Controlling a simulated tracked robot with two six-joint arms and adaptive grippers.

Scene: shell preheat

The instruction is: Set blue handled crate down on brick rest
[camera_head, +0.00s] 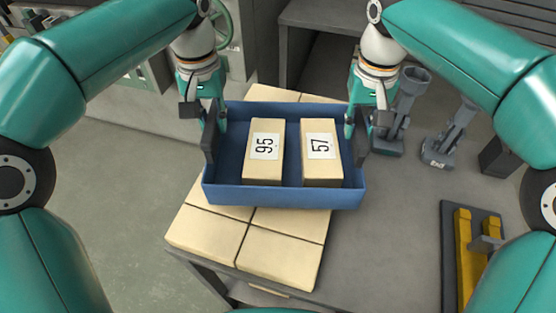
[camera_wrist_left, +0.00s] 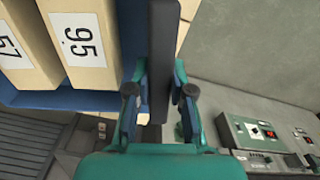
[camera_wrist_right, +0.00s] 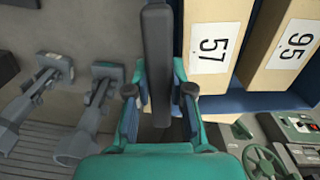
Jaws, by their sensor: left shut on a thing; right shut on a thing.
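The blue crate (camera_head: 285,196) holds two tan blocks, labelled 95 (camera_head: 264,150) and 57 (camera_head: 320,152). My left gripper (camera_head: 210,125) is shut on the crate's dark left handle (camera_wrist_left: 163,60). My right gripper (camera_head: 357,125) is shut on its dark right handle (camera_wrist_right: 157,65). The crate looks roughly level. The brick rest (camera_head: 280,262), a bed of pale tan bricks, is below it and shows in front of and behind the crate. The crate hides the middle of the bricks. I cannot tell whether its underside touches them.
The bricks lie on a grey table (camera_head: 385,230). Grey metal tools (camera_head: 440,148) stand right of the crate. A dark tray with yellow bars (camera_head: 462,250) lies at the right. A control panel (camera_wrist_left: 265,135) shows in the left wrist view. Open floor (camera_head: 120,200) lies to the left.

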